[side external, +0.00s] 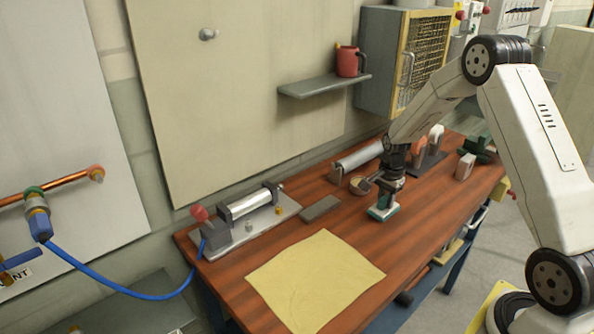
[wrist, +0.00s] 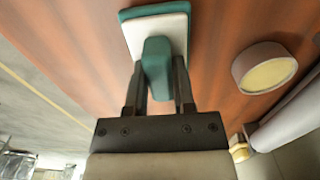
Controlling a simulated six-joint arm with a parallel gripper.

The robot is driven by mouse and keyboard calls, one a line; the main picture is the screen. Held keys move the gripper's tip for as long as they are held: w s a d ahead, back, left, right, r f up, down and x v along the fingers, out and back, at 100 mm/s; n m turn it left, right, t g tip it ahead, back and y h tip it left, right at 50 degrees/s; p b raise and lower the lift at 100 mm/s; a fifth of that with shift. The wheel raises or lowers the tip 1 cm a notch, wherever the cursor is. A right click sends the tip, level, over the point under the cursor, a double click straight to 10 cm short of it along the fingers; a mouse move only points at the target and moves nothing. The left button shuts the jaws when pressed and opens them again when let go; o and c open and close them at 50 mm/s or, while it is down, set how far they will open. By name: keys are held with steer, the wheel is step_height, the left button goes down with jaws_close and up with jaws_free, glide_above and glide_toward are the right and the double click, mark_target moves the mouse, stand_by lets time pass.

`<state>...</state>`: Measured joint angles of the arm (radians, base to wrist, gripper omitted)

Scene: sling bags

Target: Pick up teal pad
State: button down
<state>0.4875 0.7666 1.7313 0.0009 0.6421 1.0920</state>
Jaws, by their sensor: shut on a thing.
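The teal pad (wrist: 157,62) has a teal handle on a whitish layer with a teal base, seen at the top middle of the wrist view. In the side external view the pad (side external: 381,213) is at the lower end of my arm, on or just above the wooden bench; I cannot tell which. My gripper (wrist: 160,78) is shut on the teal handle, one finger on each side. In the side external view my gripper (side external: 386,196) points down over the pad, and its fingers are too small to make out.
A yellow cloth (side external: 315,279) lies at the bench's front. A grey block (side external: 320,208) lies left of the pad. A round tin with a yellowish top (wrist: 265,68) stands close by. A roller device (side external: 245,208) sits at the left end. A white block (side external: 465,166) stands at the right.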

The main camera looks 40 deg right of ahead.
steer(key=shift+r, duration=0.45)
steer(key=s+a+r, duration=0.5)
steer(key=s+r, duration=0.6)
steer(key=s, duration=0.2)
steer(key=shift+a+r, duration=0.15)
steer(key=shift+a, duration=0.05)
steer(key=c, duration=1.1)
jaws_free()
steer(key=shift+c, duration=0.2)
jaws_close()
